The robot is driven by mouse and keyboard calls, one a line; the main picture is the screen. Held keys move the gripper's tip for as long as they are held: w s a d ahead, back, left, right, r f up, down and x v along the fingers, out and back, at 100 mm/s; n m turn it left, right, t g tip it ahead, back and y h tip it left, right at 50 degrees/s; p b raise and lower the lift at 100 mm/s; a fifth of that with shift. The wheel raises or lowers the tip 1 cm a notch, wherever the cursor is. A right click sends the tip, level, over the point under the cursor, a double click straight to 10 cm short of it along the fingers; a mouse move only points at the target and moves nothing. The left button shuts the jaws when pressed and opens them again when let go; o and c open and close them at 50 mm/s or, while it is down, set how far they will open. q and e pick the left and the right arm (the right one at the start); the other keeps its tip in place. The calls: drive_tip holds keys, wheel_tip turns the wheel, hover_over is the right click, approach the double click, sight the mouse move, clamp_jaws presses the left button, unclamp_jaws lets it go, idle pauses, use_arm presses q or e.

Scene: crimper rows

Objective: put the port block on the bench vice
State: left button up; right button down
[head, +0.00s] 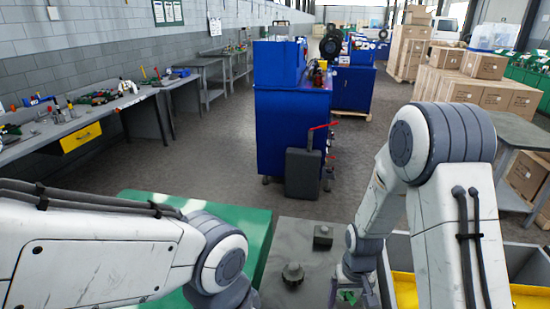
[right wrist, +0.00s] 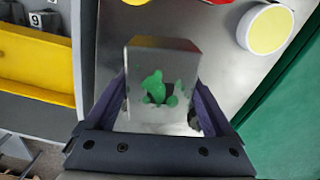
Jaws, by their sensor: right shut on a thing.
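My right gripper (head: 350,290) is low over the grey worktop, near its right side. In the right wrist view its two fingers (right wrist: 160,105) are shut on a grey block (right wrist: 160,58) with green shapes on its face, which I take as the port block. In the head view, only a bit of green shows by the fingers. Two small dark fixtures stand on the worktop to the left of the gripper: a knobbed one (head: 292,275) and a squarish one (head: 323,236). I cannot tell whether either is the bench vice. My left gripper is out of view.
The grey worktop (head: 285,235) has a green surface (head: 257,235) on its left and bins with yellow (head: 405,288) on its right. A blue cabinet (head: 285,130) stands beyond.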

sight(348, 297)
wheel_tip(348, 297, down, 3)
drive_tip(key=shift+f+b, duration=0.15)
drive_tip(key=shift+b, duration=0.5)
wheel_tip(348, 297, up, 7)
drive_tip(key=p, duration=0.4)
drive_tip(key=shift+p, duration=0.3)
wheel_tip(348, 297, down, 7)
drive_tip(key=b, duration=0.4)
drive_tip(key=shift+r, duration=0.2)
drive_tip(key=shift+f+b, duration=0.35)
drive_tip(key=shift+b, duration=0.05)
drive_tip(key=shift+s+d+r, duration=0.1)
drive_tip(key=shift+s+r, duration=0.05)
drive_tip(key=shift+r, duration=0.15)
drive_tip(key=s+d+r+m+b, duration=0.2)
drive_tip(key=s+r+b, duration=0.4)
drive_tip(key=s, duration=0.2)
drive_tip(key=w+a+f, duration=0.2)
drive_tip(key=a, duration=0.1)
drive_tip(key=w+a+f, duration=0.5)
drive_tip(key=shift+w+a+f+p, duration=0.15)
drive_tip(key=shift+w+a+p, duration=0.2)
drive_tip(key=shift+a+p, duration=0.05)
wheel_tip(348, 297, down, 4)
drive_tip(key=shift+r, duration=0.15)
